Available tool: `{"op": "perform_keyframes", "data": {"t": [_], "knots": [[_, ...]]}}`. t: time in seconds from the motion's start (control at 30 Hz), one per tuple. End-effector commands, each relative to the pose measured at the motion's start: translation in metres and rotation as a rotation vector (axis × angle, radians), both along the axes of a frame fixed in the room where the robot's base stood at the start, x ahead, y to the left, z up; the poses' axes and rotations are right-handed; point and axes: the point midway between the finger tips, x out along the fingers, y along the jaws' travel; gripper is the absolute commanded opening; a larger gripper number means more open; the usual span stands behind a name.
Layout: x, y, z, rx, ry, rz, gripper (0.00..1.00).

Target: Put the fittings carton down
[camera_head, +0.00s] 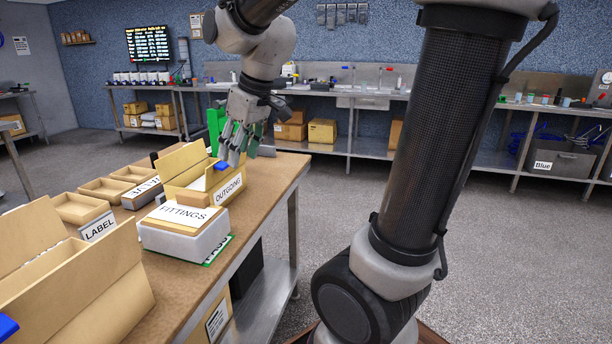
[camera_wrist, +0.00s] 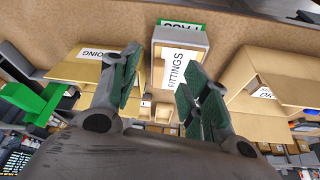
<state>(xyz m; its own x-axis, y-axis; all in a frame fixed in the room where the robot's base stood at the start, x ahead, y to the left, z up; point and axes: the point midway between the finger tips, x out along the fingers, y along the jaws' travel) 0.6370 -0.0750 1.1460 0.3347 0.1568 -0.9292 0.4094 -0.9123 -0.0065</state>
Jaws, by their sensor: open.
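My gripper (camera_head: 236,153) is open and empty, above and behind the carton near the OUTGOING box, apart from the carton. In the wrist view its fingers (camera_wrist: 163,64) are spread.
The open OUTGOING box (camera_head: 229,188) stands just behind the carton. Open tan trays (camera_head: 82,209), one marked LABEL, and a large open carton (camera_head: 75,285) stand to the left. A green object (camera_head: 214,128) is beside my gripper. The floor right of the bench is clear.

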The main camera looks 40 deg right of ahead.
Motion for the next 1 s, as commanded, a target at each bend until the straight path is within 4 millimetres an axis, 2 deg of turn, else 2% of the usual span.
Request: {"op": "perform_keyframes", "data": {"t": [0.03, 0.1, 0.2, 0.33, 0.4, 0.5, 1.0], "knots": [[-0.032, -0.016, 0.004, 0.001, -0.005, -0.064, 0.46], [-0.071, -0.034, 0.002, -0.001, 0.0, -0.154, 0.46], [-0.119, -0.053, -0.007, -0.002, 0.002, -0.27, 0.46], [-0.16, -0.068, -0.019, -0.004, 0.003, -0.375, 0.46], [-0.171, -0.072, -0.023, -0.004, 0.002, -0.407, 0.46], [-0.177, -0.074, -0.026, -0.005, 0.003, -0.427, 0.46], [-0.177, -0.074, -0.026, -0.005, 0.003, -0.425, 0.46]]}}
